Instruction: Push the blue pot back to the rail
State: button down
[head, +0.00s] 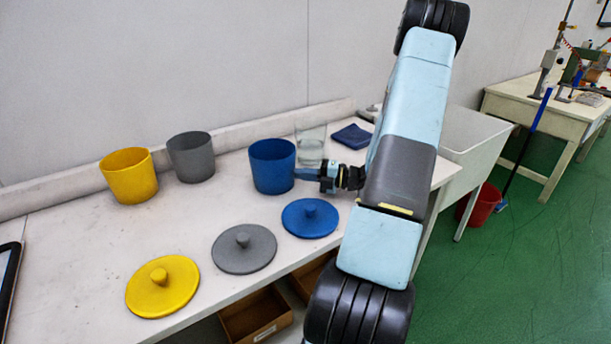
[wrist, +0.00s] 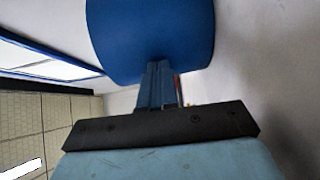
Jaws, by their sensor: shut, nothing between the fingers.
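The blue pot (head: 272,167) stands upright on the white bench, a little forward of the rail (head: 240,134) along the wall. In the wrist view the blue pot (wrist: 150,35) fills the top middle. My gripper (head: 301,173) is shut and empty at the right side of the blue pot, low down. In the wrist view the fingertips (wrist: 160,68) reach the pot's lower edge in the picture; whether they touch it I cannot tell.
A grey pot (head: 191,158) and a yellow pot (head: 129,177) stand to the left near the rail. Blue (head: 310,220), grey (head: 244,250) and yellow (head: 162,288) lids lie in front. A clear glass (head: 311,145) and a folded blue cloth (head: 352,136) are behind my gripper.

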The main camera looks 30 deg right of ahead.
jog(key=w, duration=0.3)
jog(key=shift+w+a, duration=0.1)
jog(key=shift+w, duration=0.25)
jog(key=shift+s, duration=0.1)
